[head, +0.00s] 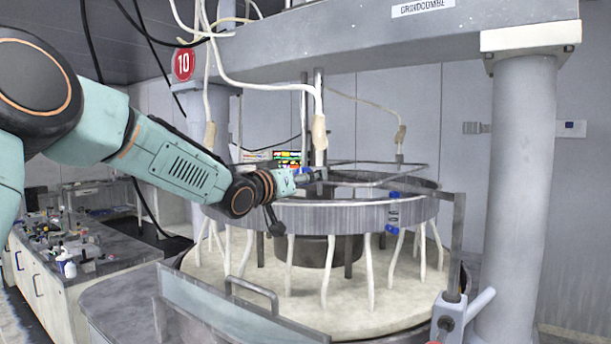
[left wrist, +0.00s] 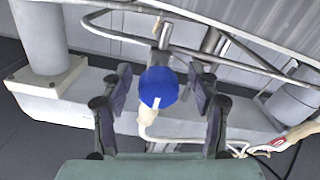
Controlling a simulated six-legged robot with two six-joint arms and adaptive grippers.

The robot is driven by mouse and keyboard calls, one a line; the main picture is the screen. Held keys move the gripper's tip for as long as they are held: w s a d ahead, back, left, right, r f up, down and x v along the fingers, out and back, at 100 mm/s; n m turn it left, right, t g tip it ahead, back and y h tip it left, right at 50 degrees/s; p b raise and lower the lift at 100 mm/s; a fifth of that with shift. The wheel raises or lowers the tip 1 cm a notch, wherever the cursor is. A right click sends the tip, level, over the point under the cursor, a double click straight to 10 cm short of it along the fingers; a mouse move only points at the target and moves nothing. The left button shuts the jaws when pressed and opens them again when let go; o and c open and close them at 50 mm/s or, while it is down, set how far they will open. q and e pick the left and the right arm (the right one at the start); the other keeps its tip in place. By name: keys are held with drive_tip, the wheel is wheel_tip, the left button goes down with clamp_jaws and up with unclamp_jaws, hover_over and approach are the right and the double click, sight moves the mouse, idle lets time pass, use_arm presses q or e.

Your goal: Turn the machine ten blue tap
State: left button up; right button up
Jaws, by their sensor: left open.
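The blue tap (left wrist: 158,87) shows in the left wrist view as a round blue knob with a pale line on its lower part. It sits between the two dark fingers of my left gripper (left wrist: 160,98), which are open with a gap on each side. In the head view my left gripper (head: 308,178) reaches in from the left to the rim of the machine, and the tap is mostly hidden there. A red sign with the number 10 (head: 184,65) marks the machine. My right gripper is not in view.
A metal ring (head: 340,217) with pale hoses hangs over the round platen (head: 310,290). A grey column (head: 515,190) stands at right. A cluttered bench (head: 85,255) is at left.

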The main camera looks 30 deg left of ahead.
use_arm(q)
drive_tip(key=shift+s+d+r, duration=0.1)
drive_tip(key=shift+d+r, duration=0.15)
drive_tip(key=shift+d, duration=0.15)
drive_tip(key=shift+a, duration=0.3)
drive_tip(key=shift+w+a+f, duration=0.25)
drive_tip(key=shift+a+f, duration=0.05)
drive_tip(key=shift+c, duration=1.3)
drive_tip(key=shift+w, duration=0.1)
drive_tip(key=shift+c, duration=0.7)
drive_tip(key=shift+d+r, duration=0.15)
drive_tip(key=shift+d, duration=0.25)
drive_tip(key=c, duration=0.3)
drive_tip(key=shift+a, duration=0.2)
drive_tip(key=c, duration=0.3)
drive_tip(key=shift+d, duration=0.1)
drive_tip(key=shift+c, duration=0.9)
